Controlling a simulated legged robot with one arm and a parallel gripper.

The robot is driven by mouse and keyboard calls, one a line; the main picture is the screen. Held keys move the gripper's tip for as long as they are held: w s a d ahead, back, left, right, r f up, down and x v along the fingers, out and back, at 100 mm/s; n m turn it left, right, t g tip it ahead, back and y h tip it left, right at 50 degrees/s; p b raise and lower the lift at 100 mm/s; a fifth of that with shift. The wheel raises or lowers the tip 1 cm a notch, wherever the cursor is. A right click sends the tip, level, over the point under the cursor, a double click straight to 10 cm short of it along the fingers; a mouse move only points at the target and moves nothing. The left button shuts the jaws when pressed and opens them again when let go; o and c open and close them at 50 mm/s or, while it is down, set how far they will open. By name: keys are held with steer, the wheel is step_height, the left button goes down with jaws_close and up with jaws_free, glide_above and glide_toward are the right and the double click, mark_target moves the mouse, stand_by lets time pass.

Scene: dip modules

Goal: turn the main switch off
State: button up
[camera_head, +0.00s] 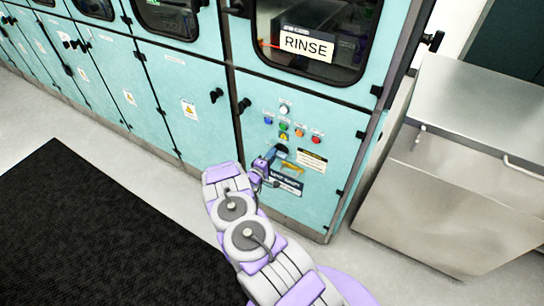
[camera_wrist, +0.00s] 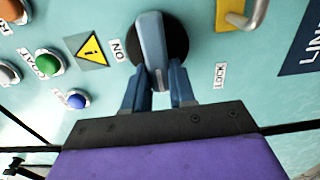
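The main switch (camera_wrist: 151,38) is a blue-grey lever on a round black base on the teal panel. In the wrist view its lever runs down toward my gripper (camera_wrist: 159,78). An ON label (camera_wrist: 118,51) is left of the switch and a LOCK label (camera_wrist: 220,75) is right of it. My gripper's two blue fingers stand on either side of the lever's lower end, close against it, with little or no visible gap. In the head view my gripper (camera_head: 269,160) is at the lower panel of the RINSE cabinet and partly hides the switch.
Coloured buttons (camera_head: 284,127) sit just above the switch. A yellow hasp (camera_head: 292,168) is at its right and a warning triangle (camera_wrist: 93,50) is nearby. A metal cabinet (camera_head: 450,170) stands at the right. A black mat (camera_head: 90,225) covers floor at the left.

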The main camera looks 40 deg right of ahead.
steer(key=o, duration=0.3)
steer(key=shift+w+f, duration=0.1)
steer(key=shift+w, duration=0.1)
steer(key=shift+o, duration=0.7)
steer(key=shift+s+d, duration=0.1)
steer(key=shift+s, duration=0.05)
steer(key=p+v, duration=0.2)
steer(key=v, duration=1.5)
steer(key=shift+a, duration=0.25)
